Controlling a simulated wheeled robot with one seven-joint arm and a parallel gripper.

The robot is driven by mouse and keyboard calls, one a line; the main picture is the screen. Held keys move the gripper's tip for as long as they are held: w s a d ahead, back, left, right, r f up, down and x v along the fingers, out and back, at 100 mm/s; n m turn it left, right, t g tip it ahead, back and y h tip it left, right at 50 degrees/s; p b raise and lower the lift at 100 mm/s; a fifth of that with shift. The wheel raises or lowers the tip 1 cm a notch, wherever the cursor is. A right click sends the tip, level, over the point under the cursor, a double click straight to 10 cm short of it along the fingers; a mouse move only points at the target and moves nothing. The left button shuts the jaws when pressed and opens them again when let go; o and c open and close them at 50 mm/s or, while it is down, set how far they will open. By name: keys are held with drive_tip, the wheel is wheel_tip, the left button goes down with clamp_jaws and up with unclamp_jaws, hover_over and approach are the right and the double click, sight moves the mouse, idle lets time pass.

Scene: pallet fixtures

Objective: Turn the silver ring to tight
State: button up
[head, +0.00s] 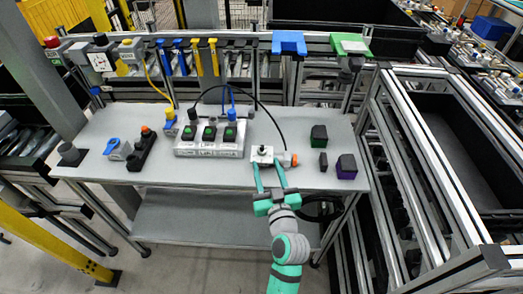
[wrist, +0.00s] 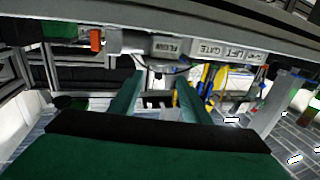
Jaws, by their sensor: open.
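A pale box (head: 262,154) with a dark knob on top sits near the front edge of the grey table; in the wrist view its front reads FLOW (wrist: 165,48). A silver ring-like collar (head: 283,158) joins its right side to an orange cap (head: 294,160). In the wrist view the collar (wrist: 114,41) and the orange cap (wrist: 96,40) lie left of the label. My gripper (head: 267,165) is open, its teal fingers spread at the front of the box. In the wrist view the fingertips (wrist: 160,76) are apart with nothing clearly held between them. Ring contact cannot be told.
A block with several green switches (head: 209,140) stands left of the box, with a black cable arching over. Dark blocks with green (head: 319,136) and purple (head: 346,167) faces stand to the right. A blue-handled part (head: 115,147) sits at left.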

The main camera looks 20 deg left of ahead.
sight(263, 154)
drive_tip(key=x, duration=0.7)
drive_tip(key=shift+w+a, duration=0.1)
drive_tip(key=shift+w, duration=0.2)
drive_tip(key=c, duration=1)
